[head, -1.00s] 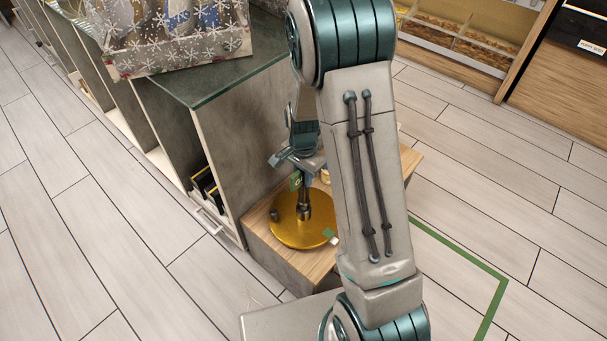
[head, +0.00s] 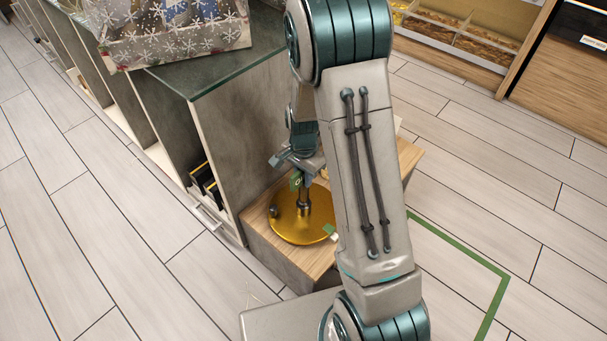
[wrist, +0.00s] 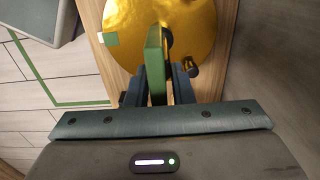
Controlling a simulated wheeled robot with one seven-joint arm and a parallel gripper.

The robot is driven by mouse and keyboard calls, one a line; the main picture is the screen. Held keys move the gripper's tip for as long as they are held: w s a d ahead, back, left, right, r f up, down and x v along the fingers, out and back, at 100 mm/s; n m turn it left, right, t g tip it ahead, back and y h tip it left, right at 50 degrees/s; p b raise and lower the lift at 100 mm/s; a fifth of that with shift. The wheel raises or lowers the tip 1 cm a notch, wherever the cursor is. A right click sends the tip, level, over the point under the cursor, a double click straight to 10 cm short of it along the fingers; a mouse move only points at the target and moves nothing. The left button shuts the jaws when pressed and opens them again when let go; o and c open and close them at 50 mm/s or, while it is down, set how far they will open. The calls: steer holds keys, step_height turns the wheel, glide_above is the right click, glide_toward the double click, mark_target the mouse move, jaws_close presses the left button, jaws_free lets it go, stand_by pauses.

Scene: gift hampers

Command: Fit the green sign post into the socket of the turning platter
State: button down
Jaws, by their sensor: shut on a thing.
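The gold turning platter (head: 292,230) lies on a low wooden stand. The green sign (head: 296,180) stands above its middle, and in the wrist view the sign (wrist: 154,55) shows nearly edge-on. My gripper (wrist: 157,90) is shut on the sign, with one dark finger on each side. In the head view my gripper (head: 302,169) is partly hidden by my arm. A dark upright part (head: 304,203) shows below the sign near the platter's centre. The sign hides most of the socket in the wrist view, so I cannot tell whether the post is seated in it.
A dark knob (wrist: 190,67) and a small green tab (wrist: 109,39) sit on the platter. A grey cabinet (head: 235,130) stands close on the left with a snowflake-patterned hamper (head: 180,45) on top. Floor with a green line (head: 470,258) is open to the right.

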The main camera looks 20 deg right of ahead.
steer(key=c, duration=1.2)
jaws_free()
steer(key=shift+o, duration=0.2)
step_height(320, 180, up, 14)
steer(key=p, duration=0.4)
steer(key=shift+f, duration=0.15)
steer(key=s+r+n+t+p, duration=0.1)
steer(key=s+r+n+p, duration=0.2)
steer(key=s+r+p, duration=0.3)
steer(key=s+r+n+t+p, duration=0.1)
steer(key=s+r+n+p, duration=0.3)
steer(key=r+p, duration=0.5)
steer(key=s+r+n+p, duration=0.4)
steer(key=s+r+p, duration=0.3)
steer(key=r, duration=1.2)
steer(key=shift+s+r+t, duration=0.35)
steer(key=shift+s+t, duration=0.05)
steer(key=shift+s, duration=0.4)
